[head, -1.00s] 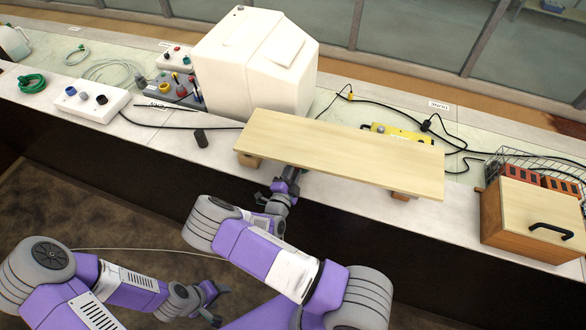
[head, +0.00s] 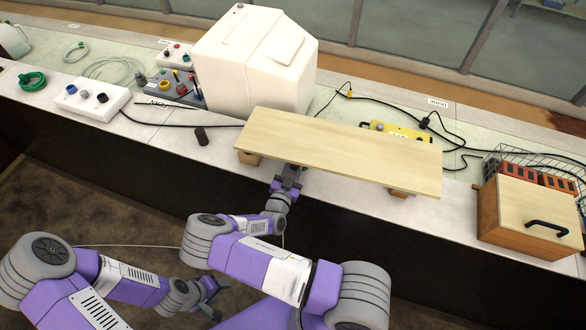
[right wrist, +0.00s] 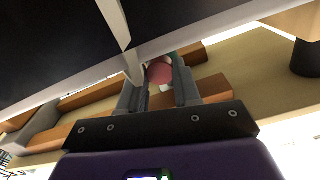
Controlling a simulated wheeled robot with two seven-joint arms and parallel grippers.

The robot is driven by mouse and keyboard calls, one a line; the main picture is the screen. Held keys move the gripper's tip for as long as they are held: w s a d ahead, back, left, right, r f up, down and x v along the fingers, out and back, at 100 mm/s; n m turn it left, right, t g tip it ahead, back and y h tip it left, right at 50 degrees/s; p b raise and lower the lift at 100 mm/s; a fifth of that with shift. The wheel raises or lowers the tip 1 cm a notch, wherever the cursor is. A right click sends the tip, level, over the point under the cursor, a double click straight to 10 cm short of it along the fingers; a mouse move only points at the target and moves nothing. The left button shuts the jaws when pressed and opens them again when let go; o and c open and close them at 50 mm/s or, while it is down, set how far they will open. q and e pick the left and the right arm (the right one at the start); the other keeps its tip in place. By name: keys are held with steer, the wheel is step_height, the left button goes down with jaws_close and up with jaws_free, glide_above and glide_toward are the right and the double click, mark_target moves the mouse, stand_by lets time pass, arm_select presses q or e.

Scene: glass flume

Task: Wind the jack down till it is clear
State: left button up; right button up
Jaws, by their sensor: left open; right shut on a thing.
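A pale wooden board (head: 340,150) lies over wooden blocks (head: 398,193) on the bench, partly past its front edge. My right gripper (head: 290,172) reaches in at the board's front edge, its tips hidden under it. In the right wrist view my right gripper (right wrist: 158,85) is shut on a round red knob (right wrist: 160,72), which I take to be the jack's. The rest of the jack is hidden under the board, so its height cannot be told. My left gripper (head: 214,291) is open and empty, low over the floor in front of the bench.
A white housing (head: 255,60) stands behind the board. A yellow device (head: 400,130) with black cables lies behind it too. A wooden box with a black handle (head: 530,205) stands at right. A small black cylinder (head: 201,136) stands left of the board.

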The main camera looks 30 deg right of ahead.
steer(key=shift+n, duration=0.5)
steer(key=o, duration=0.8)
steer(key=shift+b+v, duration=0.45)
steer(key=shift+v, duration=3.3)
